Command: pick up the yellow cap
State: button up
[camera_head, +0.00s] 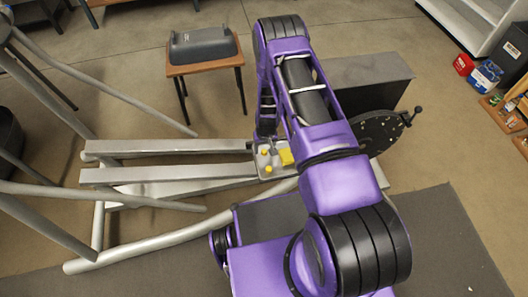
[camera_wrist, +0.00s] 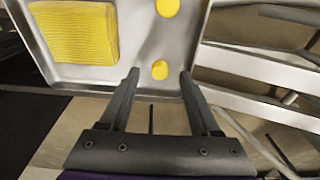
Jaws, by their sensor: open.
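Two small round yellow caps lie in a shallow metal tray (camera_wrist: 130,45). In the wrist view, the nearer yellow cap (camera_wrist: 160,70) appears between the tips of my gripper (camera_wrist: 159,74), close to the tray's near rim. The other yellow cap (camera_wrist: 167,8) is farther in, at the top edge of the picture. My gripper is open with nothing held. I cannot tell how high its fingertips are above the tray. In the head view, the tray (camera_head: 279,174) and small yellow spots (camera_head: 268,169) show beside my arm, which hides part of the area.
A ribbed yellow sponge-like block (camera_wrist: 75,32) lies in the tray, left of the caps. Grey metal rails (camera_head: 165,172) of a frame run left from the tray. A dark wheel-like disc (camera_head: 380,132) and grey box (camera_head: 365,82) stand beyond my arm. A small table (camera_head: 205,66) stands behind.

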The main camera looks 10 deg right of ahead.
jog(key=shift+w+f, duration=0.15)
jog(key=shift+f, duration=0.7)
jog(key=shift+c, duration=0.3)
grip_shut()
